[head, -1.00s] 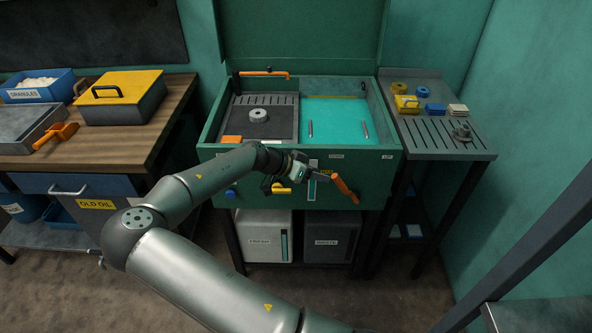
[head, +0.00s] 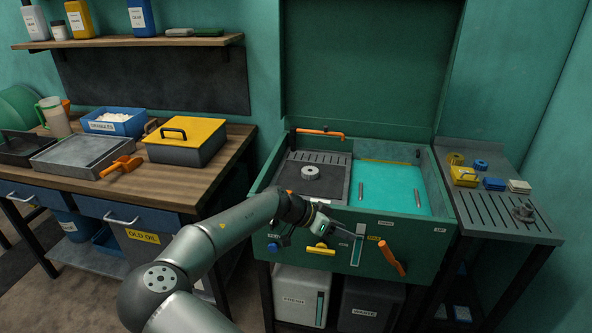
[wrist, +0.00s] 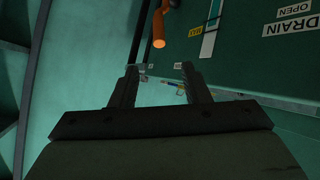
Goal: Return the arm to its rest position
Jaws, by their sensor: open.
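My gripper (head: 336,230) is in front of the green parts washer's front panel (head: 432,243), close to the sight gauge and left of the orange drain lever (head: 391,258). In the wrist view my gripper (wrist: 157,85) shows two dark fingers spread apart with nothing between them. The end of the orange lever (wrist: 160,40) shows just beyond the fingers, apart from them. My arm reaches up from the bottom of the head view and is bent at the elbow. Whether the gripper touches the panel cannot be told.
The washer's basin holds teal liquid (head: 388,205) and a grey ring-shaped part (head: 310,173). A wooden bench (head: 130,192) with a yellow-lidded box (head: 186,135) stands at left. A slotted side shelf (head: 500,222) with small parts stands at right. Fresh and waste containers sit below.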

